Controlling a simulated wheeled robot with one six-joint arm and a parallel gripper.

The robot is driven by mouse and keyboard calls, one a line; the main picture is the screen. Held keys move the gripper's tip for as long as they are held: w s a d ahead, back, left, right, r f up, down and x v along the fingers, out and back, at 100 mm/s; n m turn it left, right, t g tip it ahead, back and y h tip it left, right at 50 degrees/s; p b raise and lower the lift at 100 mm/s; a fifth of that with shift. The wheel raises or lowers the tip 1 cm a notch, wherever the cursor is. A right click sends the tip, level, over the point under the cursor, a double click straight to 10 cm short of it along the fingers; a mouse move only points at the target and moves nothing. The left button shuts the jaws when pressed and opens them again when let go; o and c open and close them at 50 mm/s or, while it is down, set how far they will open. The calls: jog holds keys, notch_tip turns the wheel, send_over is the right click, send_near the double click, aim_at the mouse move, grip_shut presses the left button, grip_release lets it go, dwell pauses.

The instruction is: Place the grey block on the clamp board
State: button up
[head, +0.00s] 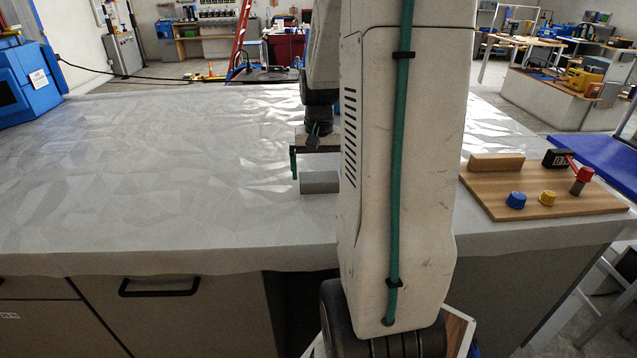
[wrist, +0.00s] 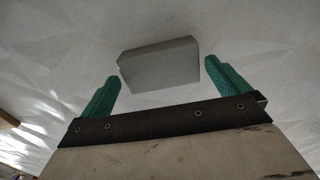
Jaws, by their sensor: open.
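The grey block (head: 320,182) lies on the grey-covered bench, partly hidden behind my arm in the head view. In the wrist view the grey block (wrist: 160,64) sits just beyond and between the two green fingertips. My gripper (wrist: 162,80) is open and empty, with its fingers spread wider than the block. In the head view only one green finger of my gripper (head: 294,162) shows clearly, above and left of the block. The clamp board (head: 530,208) is a wooden board at the right end of the bench.
A blue case (head: 27,85) stands at the far left. The bench between is clear, though my arm hides part.

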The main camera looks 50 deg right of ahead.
jog(key=shift+f, duration=1.45)
jog(key=c, duration=0.8)
jog(key=shift+r, duration=0.1)
jog(key=shift+c, duration=0.2)
